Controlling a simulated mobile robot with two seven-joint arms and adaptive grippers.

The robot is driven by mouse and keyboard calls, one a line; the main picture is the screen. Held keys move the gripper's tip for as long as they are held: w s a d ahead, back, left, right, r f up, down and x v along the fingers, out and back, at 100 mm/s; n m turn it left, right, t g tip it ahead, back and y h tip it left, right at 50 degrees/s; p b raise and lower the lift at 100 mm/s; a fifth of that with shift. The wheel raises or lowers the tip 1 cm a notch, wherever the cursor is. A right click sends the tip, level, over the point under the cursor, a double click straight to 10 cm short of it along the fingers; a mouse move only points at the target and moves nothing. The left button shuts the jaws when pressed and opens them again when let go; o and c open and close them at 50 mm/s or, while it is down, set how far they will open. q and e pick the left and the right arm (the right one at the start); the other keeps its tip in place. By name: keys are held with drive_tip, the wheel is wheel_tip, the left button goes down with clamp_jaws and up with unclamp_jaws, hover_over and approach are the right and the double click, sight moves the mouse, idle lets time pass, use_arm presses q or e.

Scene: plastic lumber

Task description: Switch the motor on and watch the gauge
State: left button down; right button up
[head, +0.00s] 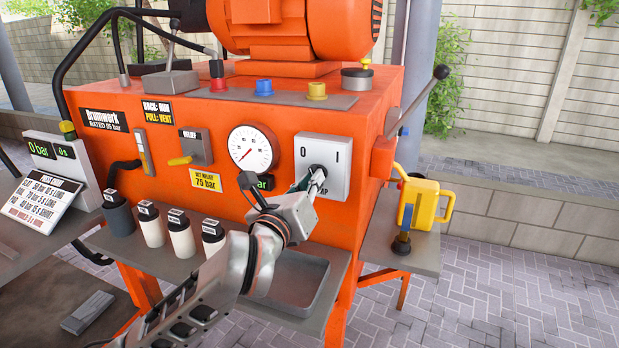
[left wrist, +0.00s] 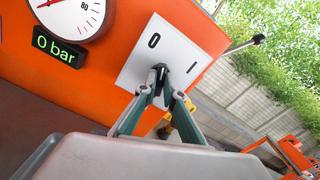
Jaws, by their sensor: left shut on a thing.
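The motor switch is a light plate (head: 332,158) marked 0 and I on the front of the orange machine, with a dark knob (left wrist: 160,76) at its middle. My left gripper (head: 312,182) is at the plate, its fingers shut on the knob in the left wrist view (left wrist: 163,98). The fingers hide part of the knob, so which mark it points to is hard to tell. The round white gauge (head: 250,150) is left of the switch, its needle toward the lower left. The display below it reads 0 bar in the left wrist view (left wrist: 56,46). My right gripper is not in view.
A shelf with several dark-capped bottles (head: 181,234) and a grey tray (head: 290,282) lies below the panel. A yellow can (head: 423,201) stands on the right side shelf. A long black-knobbed lever (head: 420,98) sticks out at right. A test card (head: 45,203) is at left.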

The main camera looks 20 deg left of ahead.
use_arm(q)
drive_tip(key=m+p, duration=1.1)
drive_tip(key=p, duration=0.1)
drive_tip(key=shift+d+f+m, duration=0.1)
drive_tip(key=shift+d+m, duration=0.05)
drive_tip(key=shift+m, duration=0.15)
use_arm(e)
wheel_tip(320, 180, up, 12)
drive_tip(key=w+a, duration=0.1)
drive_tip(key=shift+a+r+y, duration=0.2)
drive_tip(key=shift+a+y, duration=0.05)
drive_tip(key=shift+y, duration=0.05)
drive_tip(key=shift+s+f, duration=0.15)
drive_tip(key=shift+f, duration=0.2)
use_arm(q)
drive_tip(key=c, duration=2.1)
unclamp_jaws()
drive_tip(key=shift+c, duration=0.2)
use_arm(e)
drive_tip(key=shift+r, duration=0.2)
